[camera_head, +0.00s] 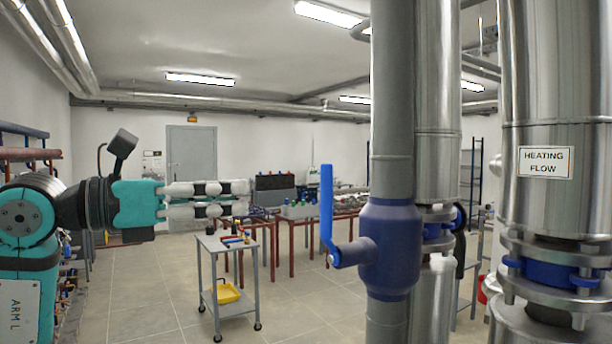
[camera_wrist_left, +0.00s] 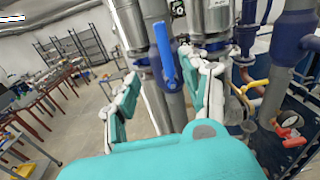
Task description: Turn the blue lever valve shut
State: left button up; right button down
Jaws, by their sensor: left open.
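The blue lever (camera_head: 327,212) stands upright, along the grey pipe (camera_head: 393,90), on the left side of the blue valve body (camera_head: 390,248). In the left wrist view the blue lever (camera_wrist_left: 164,55) shows beyond and between the fingers. My left gripper (camera_head: 248,197) is open and empty, pointing right, to the left of the lever and apart from it. In the left wrist view my left gripper (camera_wrist_left: 160,100) has its two fingers spread, with teal pads and white tips. My right gripper is in neither view.
Large metal-clad pipes (camera_head: 545,90) stand on the right, one labelled "HEATING FLOW" (camera_head: 545,162). A grey cart (camera_head: 228,245) with tools and a yellow tray stands behind my left gripper. Red-framed tables (camera_head: 300,218) stand farther back. Tiled floor at lower left is mostly clear.

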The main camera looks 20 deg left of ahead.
pick_arm(q)
jog(key=p, duration=0.3)
send_near(322, 183)
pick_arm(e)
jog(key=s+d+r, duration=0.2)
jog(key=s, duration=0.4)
pick_arm(q)
jog(key=shift+y, duration=0.3)
jog(key=p+x, duration=0.1)
jog(key=x, duration=0.1)
jog(key=p+x, duration=0.1)
jog(key=x, duration=0.2)
jog(key=p+x, duration=0.1)
jog(key=x, duration=0.1)
jog(key=shift+w+d+r, duration=0.25)
jog(key=shift+d+r, duration=0.05)
jog(key=shift+d, duration=0.1)
jog(key=shift+p+x, duration=0.55)
jog(key=shift+x, duration=0.55)
jog(key=shift+w+d+f, duration=0.1)
jog(key=shift+w+d, duration=0.1)
jog(key=shift+w, duration=0.2)
grip_shut()
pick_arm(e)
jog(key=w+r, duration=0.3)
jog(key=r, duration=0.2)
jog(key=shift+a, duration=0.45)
